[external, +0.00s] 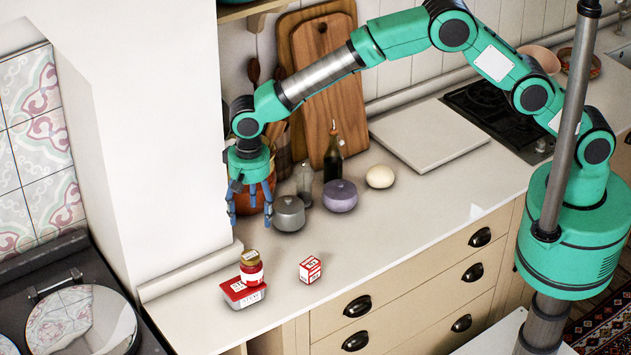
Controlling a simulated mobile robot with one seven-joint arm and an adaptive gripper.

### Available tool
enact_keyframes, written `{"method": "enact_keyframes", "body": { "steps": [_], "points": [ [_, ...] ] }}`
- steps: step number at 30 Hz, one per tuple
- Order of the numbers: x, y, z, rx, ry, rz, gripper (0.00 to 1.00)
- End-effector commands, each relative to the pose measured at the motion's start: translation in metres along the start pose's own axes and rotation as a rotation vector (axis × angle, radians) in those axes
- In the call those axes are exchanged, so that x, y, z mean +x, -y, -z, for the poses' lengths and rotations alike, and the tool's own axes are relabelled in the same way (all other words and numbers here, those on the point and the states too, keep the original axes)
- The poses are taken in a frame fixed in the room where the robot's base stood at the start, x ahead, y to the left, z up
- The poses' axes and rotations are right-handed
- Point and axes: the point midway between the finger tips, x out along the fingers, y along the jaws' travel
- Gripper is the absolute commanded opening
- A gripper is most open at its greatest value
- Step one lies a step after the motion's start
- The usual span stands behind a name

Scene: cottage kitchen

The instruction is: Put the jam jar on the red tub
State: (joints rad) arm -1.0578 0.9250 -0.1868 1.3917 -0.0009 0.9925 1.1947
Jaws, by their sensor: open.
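The jam jar (252,271), red with a gold-coloured lid, stands upright on the back right part of the red tub's lid. The red tub (240,298) has a white label and sits on the counter near its front left corner. My gripper (250,206) points down, open and empty, above and behind the jar and clear of it. Its blue fingers are spread in front of a terracotta pot.
A small red-and-white box (310,269) stands right of the tub. The counter's front right is clear.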

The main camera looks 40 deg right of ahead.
Motion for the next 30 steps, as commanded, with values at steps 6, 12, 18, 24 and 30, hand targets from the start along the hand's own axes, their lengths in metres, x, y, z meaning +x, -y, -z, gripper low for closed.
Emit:
{"method": "enact_keyframes", "body": {
  "steps": [6, 12, 18, 24, 30],
  "points": [
    [-0.064, -0.051, 0.053, -0.005, -0.017, 0.032, 0.65],
    [-0.121, -0.109, 0.098, -0.015, -0.039, 0.06, 0.65],
    [-0.174, -0.174, 0.131, -0.025, -0.066, 0.084, 0.65],
    [-0.221, -0.243, 0.155, -0.035, -0.096, 0.104, 0.65],
    [-0.261, -0.314, 0.168, -0.045, -0.13, 0.119, 0.65]
  ]
}}
